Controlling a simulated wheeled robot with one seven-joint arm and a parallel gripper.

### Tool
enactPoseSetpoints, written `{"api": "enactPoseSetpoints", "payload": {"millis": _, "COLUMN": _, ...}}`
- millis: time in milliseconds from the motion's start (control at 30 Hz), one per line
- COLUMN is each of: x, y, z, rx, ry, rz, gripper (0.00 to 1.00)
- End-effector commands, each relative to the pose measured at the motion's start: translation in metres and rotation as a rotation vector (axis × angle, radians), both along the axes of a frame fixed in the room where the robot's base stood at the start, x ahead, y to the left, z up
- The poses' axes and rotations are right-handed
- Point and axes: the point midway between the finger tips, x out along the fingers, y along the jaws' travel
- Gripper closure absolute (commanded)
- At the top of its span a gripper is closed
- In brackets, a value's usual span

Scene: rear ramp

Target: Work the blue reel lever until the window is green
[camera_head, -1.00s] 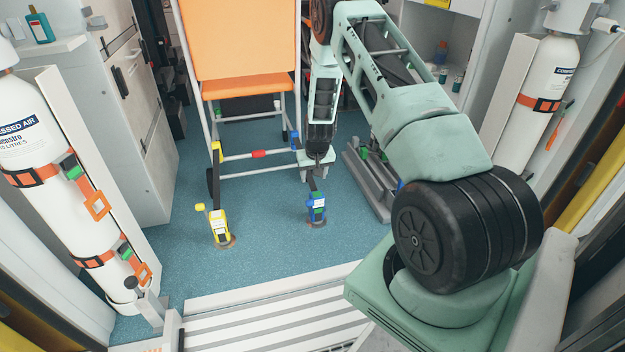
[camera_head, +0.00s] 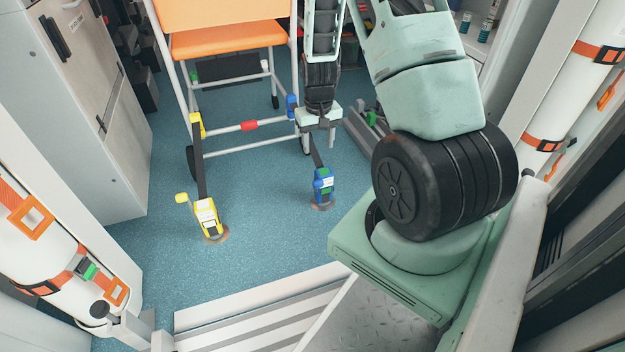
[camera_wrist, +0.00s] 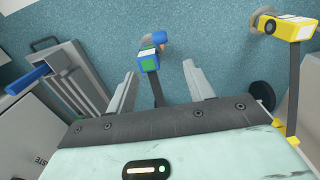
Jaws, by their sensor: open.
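The blue reel (camera_head: 322,187) stands on a round floor mount to the right of a yellow reel (camera_head: 207,218), with a dark strap running up from it. A green patch and a pale label show on it; I cannot tell which is the window. In the wrist view the blue reel (camera_wrist: 149,58) lies beyond the fingers, with a rounded blue part (camera_wrist: 157,37) at its far end that may be the lever. My gripper (camera_head: 318,138) is open and empty, above and behind the reel. In the wrist view its fingers (camera_wrist: 160,88) are apart, not touching the reel.
An orange-seated chair (camera_head: 228,40) with a white frame stands behind the reels, close to my gripper. A grey rack (camera_wrist: 72,80) lies beside the blue reel. Blue floor (camera_head: 262,215) is clear between and in front of the reels. A white step (camera_head: 250,295) is nearer.

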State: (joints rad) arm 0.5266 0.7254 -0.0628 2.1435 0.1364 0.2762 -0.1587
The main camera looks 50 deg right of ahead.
Motion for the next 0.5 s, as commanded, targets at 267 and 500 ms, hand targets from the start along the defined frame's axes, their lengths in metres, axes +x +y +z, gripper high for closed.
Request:
{"api": "enactPoseSetpoints", "payload": {"millis": 267, "x": -0.001, "y": 0.000, "z": -0.048, "rx": 0.001, "ry": 0.002, "rz": 0.000, "gripper": 0.47}}
{"api": "enactPoseSetpoints", "payload": {"millis": 500, "x": -0.001, "y": 0.000, "z": -0.100, "rx": 0.001, "ry": 0.002, "rz": 0.000, "gripper": 0.47}}
